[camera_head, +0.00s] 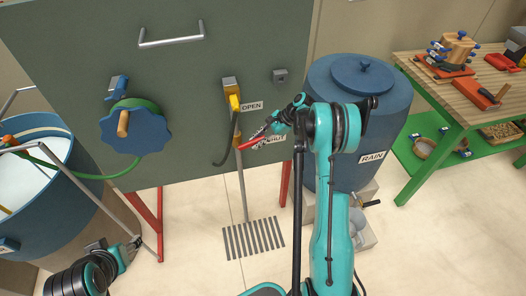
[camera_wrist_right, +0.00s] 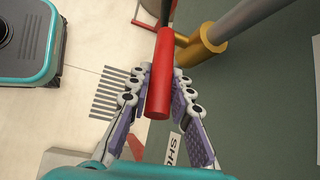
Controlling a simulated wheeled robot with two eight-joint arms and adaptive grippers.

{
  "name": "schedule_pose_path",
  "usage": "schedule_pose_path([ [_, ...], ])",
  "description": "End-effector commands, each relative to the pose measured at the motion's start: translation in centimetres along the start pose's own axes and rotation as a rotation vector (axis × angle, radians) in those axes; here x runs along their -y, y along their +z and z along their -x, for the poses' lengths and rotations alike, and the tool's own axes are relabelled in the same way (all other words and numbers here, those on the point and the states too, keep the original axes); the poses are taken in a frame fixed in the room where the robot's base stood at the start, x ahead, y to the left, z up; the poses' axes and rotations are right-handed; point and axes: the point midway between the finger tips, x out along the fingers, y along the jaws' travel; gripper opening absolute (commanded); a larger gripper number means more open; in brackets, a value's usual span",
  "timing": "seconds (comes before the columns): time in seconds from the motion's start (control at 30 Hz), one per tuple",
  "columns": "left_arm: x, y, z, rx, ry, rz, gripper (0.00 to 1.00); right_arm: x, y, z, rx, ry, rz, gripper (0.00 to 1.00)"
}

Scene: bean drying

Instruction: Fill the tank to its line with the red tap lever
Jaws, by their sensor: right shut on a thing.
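In the head view the right gripper (camera_head: 276,128) is at the lever's outer end. A blue tank with pale contents (camera_head: 62,150) stands at the left; I cannot make out a fill line. My left gripper (camera_head: 130,250) is low at the bottom left, away from the tap; its finger opening is unclear.
A blue handwheel (camera_head: 137,135) with a wooden knob is on the panel's left. A blue lidded RAIN barrel (camera_head: 390,118) stands right, behind my right arm. A workbench (camera_head: 462,105) with tools stands far right.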

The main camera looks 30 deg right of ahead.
Motion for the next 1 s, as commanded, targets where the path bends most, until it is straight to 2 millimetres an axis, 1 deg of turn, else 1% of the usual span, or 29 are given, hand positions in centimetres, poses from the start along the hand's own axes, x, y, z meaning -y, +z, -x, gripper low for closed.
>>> schedule_pose_path([
  [0.03, 0.0, 0.6, -0.9, 0.0, 0.0, 0.0, 0.53, -0.1, -0.7, -0.5, 0.038, -0.003, -0.006, 0.0],
  [0.1, 0.0, 1.0, -1.5, 0.0, 0.0, 0.0, 0.53, -0.1, -0.9, -0.8, 0.089, -0.012, -0.011, 0.0],
  [0.4, 0.0, 2.4, -3.4, 0.0, 0.0, 0.0, 0.53, -0.3, -1.8, -1.5, 0.253, -0.041, -0.026, 0.0],
  [0.63, 0.0, 2.8, -4.0, 0.0, 0.0, 0.0, 0.53, -0.3, -1.9, -1.7, 0.309, -0.05, -0.032, 0.0],
  [1.0, 0.0, 2.8, -4.0, 0.0, 0.0, 0.0, 0.53, -0.4, -1.8, -1.7, 0.32, -0.051, -0.033, 0.0],
])
